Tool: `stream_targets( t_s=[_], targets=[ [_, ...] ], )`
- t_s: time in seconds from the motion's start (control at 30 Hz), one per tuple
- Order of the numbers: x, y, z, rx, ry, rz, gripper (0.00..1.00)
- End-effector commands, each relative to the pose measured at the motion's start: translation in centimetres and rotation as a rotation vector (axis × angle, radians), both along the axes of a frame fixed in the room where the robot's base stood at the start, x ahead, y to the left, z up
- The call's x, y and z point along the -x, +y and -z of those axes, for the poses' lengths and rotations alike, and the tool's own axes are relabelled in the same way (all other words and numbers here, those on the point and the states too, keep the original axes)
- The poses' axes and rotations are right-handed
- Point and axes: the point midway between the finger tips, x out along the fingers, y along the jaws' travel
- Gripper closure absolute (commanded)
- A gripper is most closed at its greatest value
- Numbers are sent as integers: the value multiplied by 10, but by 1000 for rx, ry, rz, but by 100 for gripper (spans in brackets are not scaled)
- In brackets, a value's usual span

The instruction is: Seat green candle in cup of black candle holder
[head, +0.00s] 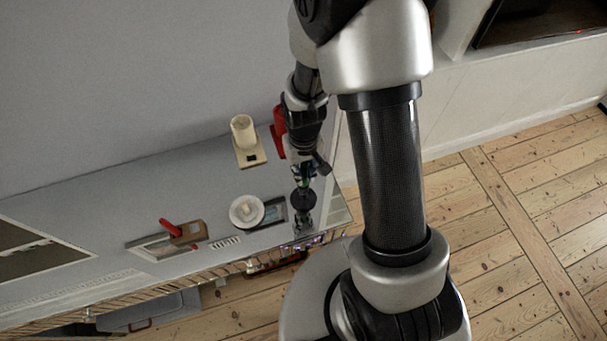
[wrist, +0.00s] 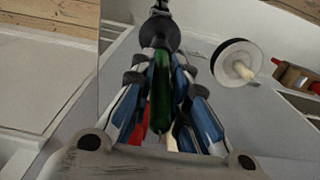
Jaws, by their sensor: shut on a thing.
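My gripper (wrist: 160,80) is shut on the green candle (wrist: 160,85), which lies lengthwise between the two fingers. In the head view my gripper (head: 302,172) is above the right end of the grey worktop, with a bit of green showing between its fingers. The black candle holder (head: 303,199) stands directly below it, near the front edge. In the wrist view the dark holder (wrist: 160,33) is at the far end of the candle, in line with it. The candle's far end meets or overlaps the holder's cup; I cannot tell whether it is inside.
A white round dish with a pale piece (head: 246,211) is left of the holder. A cream cylinder (head: 243,133) on a board and a red object (head: 278,131) stand behind. A red-handled tool (head: 168,238) lies further left. The worktop ends close to the right.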

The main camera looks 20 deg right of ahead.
Motion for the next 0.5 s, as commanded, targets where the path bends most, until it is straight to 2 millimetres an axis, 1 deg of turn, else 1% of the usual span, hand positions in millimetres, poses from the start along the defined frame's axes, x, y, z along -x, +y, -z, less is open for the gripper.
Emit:
stream_targets(
  t_s=[0.03,0.1,0.37,0.5],
  targets=[
    [1,0,11,0,3,0,100],
    [0,0,19,0,1,0,100],
    [0,0,19,0,-1,0,100],
    [0,0,24,0,-1,0,100]
  ],
)
